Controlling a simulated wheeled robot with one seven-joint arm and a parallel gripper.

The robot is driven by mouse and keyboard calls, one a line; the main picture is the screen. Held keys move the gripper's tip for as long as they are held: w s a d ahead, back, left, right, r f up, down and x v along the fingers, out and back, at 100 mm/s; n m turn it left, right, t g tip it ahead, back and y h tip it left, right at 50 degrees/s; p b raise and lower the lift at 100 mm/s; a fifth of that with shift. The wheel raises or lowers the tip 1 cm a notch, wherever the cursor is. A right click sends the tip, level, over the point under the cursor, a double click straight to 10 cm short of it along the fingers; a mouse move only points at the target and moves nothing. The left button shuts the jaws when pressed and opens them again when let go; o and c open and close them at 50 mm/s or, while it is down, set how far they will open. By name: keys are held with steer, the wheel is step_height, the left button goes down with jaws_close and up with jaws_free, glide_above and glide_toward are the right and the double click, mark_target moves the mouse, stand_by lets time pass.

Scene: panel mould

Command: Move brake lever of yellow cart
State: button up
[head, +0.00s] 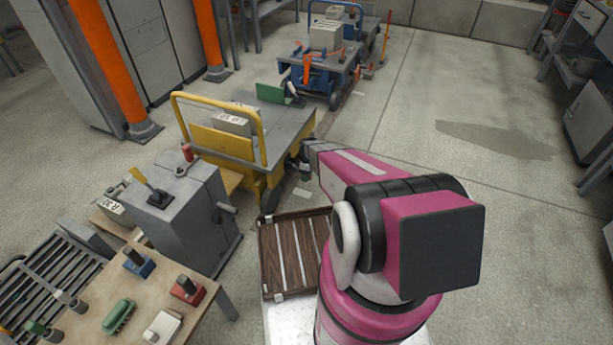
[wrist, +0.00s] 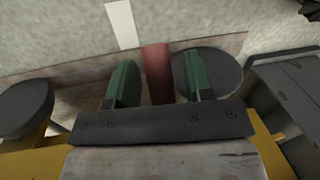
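The yellow cart (head: 222,145) stands left of my arm in the head view, with a yellow push handle and a grey deck. My gripper (head: 304,174) is low at the cart's right side, close to a wheel. In the wrist view, my gripper's two green fingers (wrist: 160,86) are apart. A dull red lever (wrist: 158,72) stands between them, with a gap to each finger. The cart's yellow frame (wrist: 266,141) and a dark wheel (wrist: 212,74) also show there. I cannot make out the lever in the head view.
A blue cart (head: 330,75) stands behind the yellow one. A grey cabinet (head: 188,215) and a workbench (head: 85,287) with several small items are at the left. A slatted brown tray (head: 283,257) lies beside my arm. The floor (head: 535,220) at the right is clear.

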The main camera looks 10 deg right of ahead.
jaws_close()
steer(key=shift+r, duration=0.1)
steer(key=shift+s+d+r+g+h, duration=0.2)
steer(key=shift+r+g+h, duration=0.25)
steer(key=shift+r+h, duration=0.3)
steer(key=shift+s+d+r+g+h, duration=0.1)
steer(key=shift+d+r+g+h, duration=0.1)
steer(key=shift+r+g+h, duration=0.4)
steer(key=shift+d+r+m+g+h, duration=0.15)
steer(key=shift+r+m+g+h, duration=0.15)
steer(key=shift+r+g+h, duration=0.6)
steer(key=shift+s+r+t+h, duration=0.1)
steer(key=shift+r+t+h, duration=0.1)
steer(key=shift+t+h, duration=0.05)
steer(key=shift+o, duration=0.9)
jaws_free()
